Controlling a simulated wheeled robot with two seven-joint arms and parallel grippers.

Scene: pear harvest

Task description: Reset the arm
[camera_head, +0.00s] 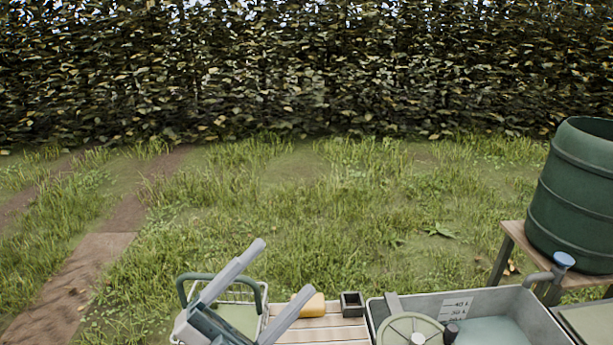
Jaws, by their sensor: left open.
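My left gripper (271,288) shows at the bottom of the head view, left of the middle. Its two grey fingers point up and to the right and stand well apart, with nothing held between them. It appears in front of a basket (183,290) with a dark green handle and hides part of it. My right gripper is not in view.
A wooden slatted surface (336,333) holds a yellow block (311,303) and a small dark box (352,304). A grey basin (515,302) with litre marks stands to the right. A green barrel (575,195) rests on a wooden stand (513,232). Grass and a hedge lie beyond.

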